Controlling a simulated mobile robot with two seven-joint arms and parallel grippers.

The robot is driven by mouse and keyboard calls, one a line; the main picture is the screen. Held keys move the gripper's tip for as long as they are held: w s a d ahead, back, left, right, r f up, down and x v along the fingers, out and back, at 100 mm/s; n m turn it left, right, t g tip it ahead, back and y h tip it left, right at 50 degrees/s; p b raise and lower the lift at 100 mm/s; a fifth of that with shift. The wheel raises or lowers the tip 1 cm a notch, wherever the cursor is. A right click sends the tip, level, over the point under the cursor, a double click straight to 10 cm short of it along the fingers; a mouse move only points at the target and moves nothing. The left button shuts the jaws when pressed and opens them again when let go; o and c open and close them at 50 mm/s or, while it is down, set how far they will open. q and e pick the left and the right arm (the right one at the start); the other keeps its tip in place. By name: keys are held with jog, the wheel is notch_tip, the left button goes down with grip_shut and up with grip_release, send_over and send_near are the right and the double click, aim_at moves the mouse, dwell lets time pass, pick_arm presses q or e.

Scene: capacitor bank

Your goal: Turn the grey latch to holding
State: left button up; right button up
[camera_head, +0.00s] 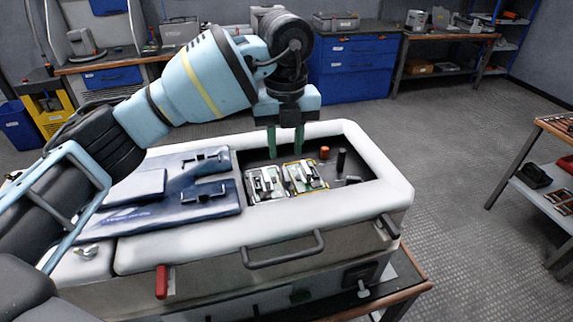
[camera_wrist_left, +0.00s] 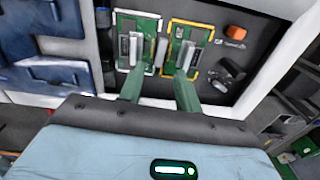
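My left gripper (camera_head: 285,155) points down over the recessed bay of a white-rimmed housing (camera_head: 340,202). Its two green fingers are apart with nothing visible between them; they also show in the left wrist view (camera_wrist_left: 158,92). In the bay lie two green circuit boards, one with a white frame (camera_wrist_left: 122,68) and one with a yellow frame (camera_wrist_left: 173,84), each carrying a grey block. A small light grey upright piece (camera_wrist_left: 162,53), which looks like the grey latch, stands between the boards, ahead of the fingertips. Its setting cannot be told. My right gripper is not in view.
An orange knob (camera_head: 324,152) and a black post (camera_head: 341,160) stand right of the boards. A dark blue panel (camera_head: 160,190) lies left of the bay. A grey handle (camera_head: 284,253) and a red lever (camera_head: 161,281) project from the housing's front.

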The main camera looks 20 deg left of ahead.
aim_at(286, 174)
pick_arm(q)
jog(key=shift+w+f, duration=0.1)
jog(key=shift+f, duration=3)
grip_shut()
